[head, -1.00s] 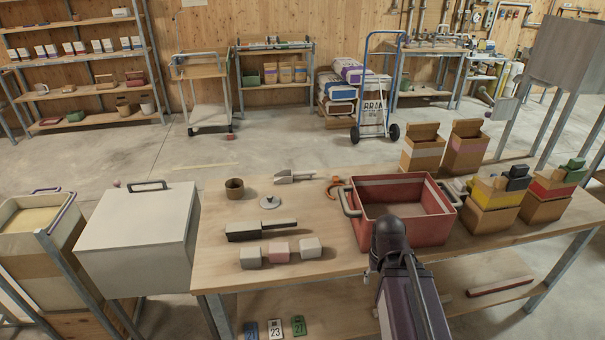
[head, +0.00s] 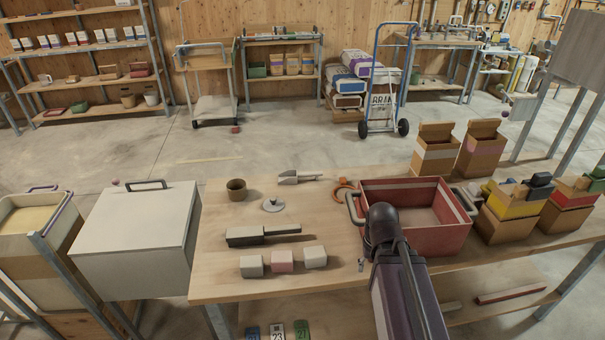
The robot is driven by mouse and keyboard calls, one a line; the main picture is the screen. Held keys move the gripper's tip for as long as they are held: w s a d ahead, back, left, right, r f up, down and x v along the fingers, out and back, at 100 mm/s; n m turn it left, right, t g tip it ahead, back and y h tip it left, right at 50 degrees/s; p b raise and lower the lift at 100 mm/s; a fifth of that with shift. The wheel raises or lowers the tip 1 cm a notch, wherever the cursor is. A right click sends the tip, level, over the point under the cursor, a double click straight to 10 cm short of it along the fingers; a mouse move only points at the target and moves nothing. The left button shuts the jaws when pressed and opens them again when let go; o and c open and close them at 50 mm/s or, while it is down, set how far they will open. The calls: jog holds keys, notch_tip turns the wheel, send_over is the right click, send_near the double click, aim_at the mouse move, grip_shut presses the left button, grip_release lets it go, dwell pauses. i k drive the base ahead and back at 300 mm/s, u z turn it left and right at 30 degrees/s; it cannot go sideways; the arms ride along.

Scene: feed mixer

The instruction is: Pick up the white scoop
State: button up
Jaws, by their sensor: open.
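A pale scoop (head: 289,178) lies at the back of the wooden workbench, with its handle pointing right. It looks whitish grey and nothing touches it. My arm reaches up from the bottom of the head view, and its dark joint is in front of the red tub. My gripper cannot be made out; my arm seems to hide it. A small grey piece shows at the arm's left edge, but I cannot tell what it is. The scoop is up and left of the arm, well apart from it.
On the workbench (head: 222,283) are a brown cup (head: 237,190), a grey lid (head: 272,205), a dark brush-like tool (head: 245,237) and three small blocks (head: 283,261). An orange hook (head: 344,188) lies between the scoop and the red tub (head: 432,240). Cardboard boxes (head: 436,152) stand at the right.

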aim_at(289, 176)
jog(key=u, duration=0.2)
jog(key=i, duration=0.9)
jog(key=u, duration=0.1)
